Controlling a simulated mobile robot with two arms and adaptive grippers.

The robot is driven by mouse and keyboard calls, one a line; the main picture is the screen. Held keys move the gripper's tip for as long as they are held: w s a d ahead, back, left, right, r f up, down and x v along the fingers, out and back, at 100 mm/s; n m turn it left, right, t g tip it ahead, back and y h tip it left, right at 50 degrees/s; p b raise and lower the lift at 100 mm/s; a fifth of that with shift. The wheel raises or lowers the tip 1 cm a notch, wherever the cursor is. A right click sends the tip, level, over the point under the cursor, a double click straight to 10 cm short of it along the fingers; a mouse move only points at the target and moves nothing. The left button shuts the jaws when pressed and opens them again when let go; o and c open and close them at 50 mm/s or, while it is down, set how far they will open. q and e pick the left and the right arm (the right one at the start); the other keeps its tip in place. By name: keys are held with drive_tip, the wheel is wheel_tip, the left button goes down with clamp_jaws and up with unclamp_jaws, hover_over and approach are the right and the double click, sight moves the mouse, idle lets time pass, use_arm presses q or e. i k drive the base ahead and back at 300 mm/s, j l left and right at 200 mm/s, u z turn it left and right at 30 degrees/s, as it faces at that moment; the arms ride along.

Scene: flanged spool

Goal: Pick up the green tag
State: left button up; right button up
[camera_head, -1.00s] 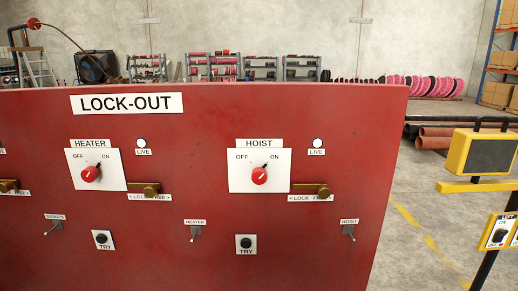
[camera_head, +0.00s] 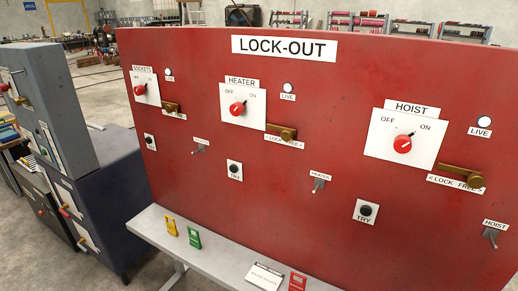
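The green tag (camera_head: 194,238) stands on the pale shelf (camera_head: 222,256) in front of the red lock-out panel (camera_head: 300,130), in the lower left of the head view. A yellow tag (camera_head: 171,226) is just to its left, a small gap apart. Neither of my grippers shows in the view.
A notepad (camera_head: 264,276) and a red tag (camera_head: 297,282) lie farther right on the shelf, cut by or near the bottom edge. The panel carries rotary switches, brass lock slides and toggles. A grey cabinet (camera_head: 50,100) and dark bench (camera_head: 105,200) stand left.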

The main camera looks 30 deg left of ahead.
sight(195, 241)
drive_tip(key=u, duration=0.5)
drive_tip(key=k+l+u, duration=0.1)
drive_tip(key=u, duration=0.35)
drive_tip(key=k+u, duration=0.1)
drive_tip(key=u, duration=0.4)
drive_tip(key=z, duration=0.3)
drive_tip(key=i+j+z, duration=0.15)
drive_tip(key=j+z, duration=0.15)
drive_tip(key=i+j+z, duration=0.1)
drive_tip(key=j+z, duration=0.55)
drive_tip(key=j, duration=0.2)
drive_tip(key=i+j+z, duration=0.15)
drive_tip(key=j, duration=1.45)
drive_tip(key=j+z, duration=0.1)
drive_tip(key=j, duration=1.55)
drive_tip(key=i, duration=0.05)
